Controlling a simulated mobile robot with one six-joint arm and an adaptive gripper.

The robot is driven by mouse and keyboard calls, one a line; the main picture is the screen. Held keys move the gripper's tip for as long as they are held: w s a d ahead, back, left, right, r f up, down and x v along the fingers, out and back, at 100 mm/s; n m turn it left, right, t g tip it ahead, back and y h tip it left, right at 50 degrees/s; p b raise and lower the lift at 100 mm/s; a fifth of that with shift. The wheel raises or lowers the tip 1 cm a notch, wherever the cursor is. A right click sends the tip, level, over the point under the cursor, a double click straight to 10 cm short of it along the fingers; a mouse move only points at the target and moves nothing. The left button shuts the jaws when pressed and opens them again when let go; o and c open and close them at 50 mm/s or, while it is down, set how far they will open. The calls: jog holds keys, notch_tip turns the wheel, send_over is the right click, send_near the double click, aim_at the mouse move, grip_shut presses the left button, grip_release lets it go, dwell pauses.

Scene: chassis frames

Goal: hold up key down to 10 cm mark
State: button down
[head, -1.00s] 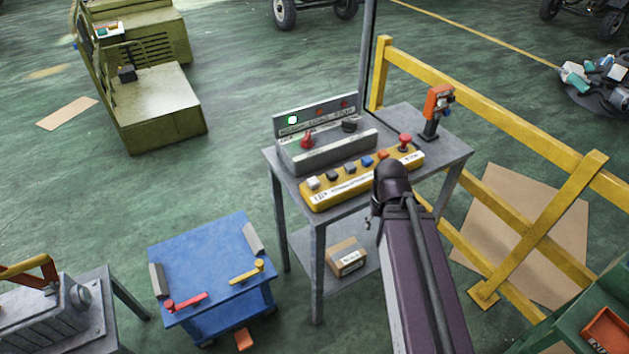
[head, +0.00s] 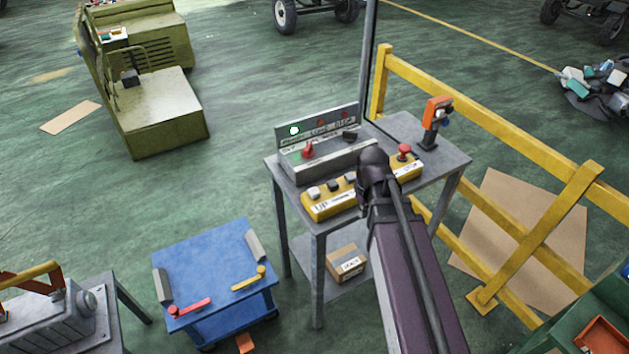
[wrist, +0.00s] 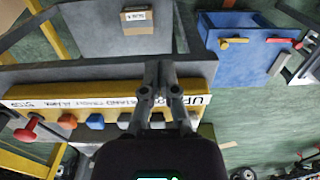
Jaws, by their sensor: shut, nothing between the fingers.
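The yellow control box (head: 318,210) lies on the grey stand, with a row of keys and a white label reading "UP" at its left end. A white key (head: 314,193) sits above that word in the head view. In the wrist view the box (wrist: 90,92) is upside down, with "UP" at the right. My gripper (wrist: 158,68) is shut and empty, its fingers crossing in front of the box's label left of "UP". It hides the keys there, so I cannot tell whether it touches one. In the head view my arm hides the fingers. I see no 10 cm mark.
A grey panel (head: 325,157) with a lit green lamp and a red knob stands behind the box. A red mushroom button (head: 404,151) and an orange hand tool (head: 436,120) are to the right. A yellow railing (head: 480,105) runs behind. A blue cart (head: 205,262) stands left.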

jog(key=w+a+r+n+p, duration=0.5)
jog(key=w+a+r+n, duration=0.15)
jog(key=n, duration=0.25)
notch_tip(320, 180, up, 4)
jog(key=n+p, duration=0.5)
jog(key=n, duration=0.4)
send_over(314, 190)
jog(key=shift+r, duration=0.2)
jog(key=shift+f, duration=0.1)
notch_tip(314, 190, down, 14)
jog(key=b, duration=1.4)
